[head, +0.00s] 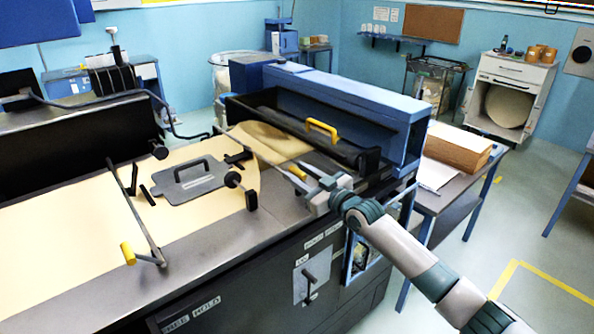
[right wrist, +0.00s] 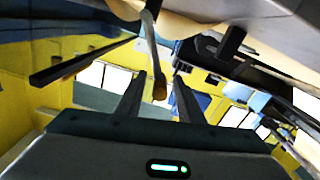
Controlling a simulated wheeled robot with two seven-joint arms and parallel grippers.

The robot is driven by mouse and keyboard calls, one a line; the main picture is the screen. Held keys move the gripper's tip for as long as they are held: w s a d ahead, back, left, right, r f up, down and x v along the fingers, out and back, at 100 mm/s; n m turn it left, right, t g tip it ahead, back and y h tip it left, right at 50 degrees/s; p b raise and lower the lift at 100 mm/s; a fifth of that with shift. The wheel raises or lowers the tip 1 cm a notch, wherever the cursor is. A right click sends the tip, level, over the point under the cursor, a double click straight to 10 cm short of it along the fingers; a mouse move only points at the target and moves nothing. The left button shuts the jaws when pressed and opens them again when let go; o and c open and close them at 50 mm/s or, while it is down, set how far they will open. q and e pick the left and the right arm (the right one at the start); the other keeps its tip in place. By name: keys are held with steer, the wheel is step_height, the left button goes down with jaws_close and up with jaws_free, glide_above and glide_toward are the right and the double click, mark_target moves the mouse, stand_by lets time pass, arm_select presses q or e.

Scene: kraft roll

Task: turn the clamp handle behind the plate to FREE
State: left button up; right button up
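The clamp handle (head: 298,173) behind the grey plate (head: 188,186) is a thin dark bar with a yellow grip at its near end. My right gripper (head: 308,180) is at that grip, above the machine's front edge. In the right wrist view the two fingers are apart, and the tan-yellow grip end (right wrist: 160,90) shows between them. I cannot tell whether either finger touches it. The grey plate lies on the kraft paper with its black handle up. A similar clamp handle (head: 128,252) with a yellow grip stands in front of the plate. My left gripper is not in view.
A yellow-handled black cover (head: 322,130) and a blue housing (head: 350,100) stand beyond the right gripper. A black knob (head: 234,180) is beside the plate. Small labels, one reading FREE and HOLD (head: 190,315), are on the front panel.

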steer(key=shift+w+a, duration=0.2)
steer(key=shift+w, duration=0.15)
jaws_close()
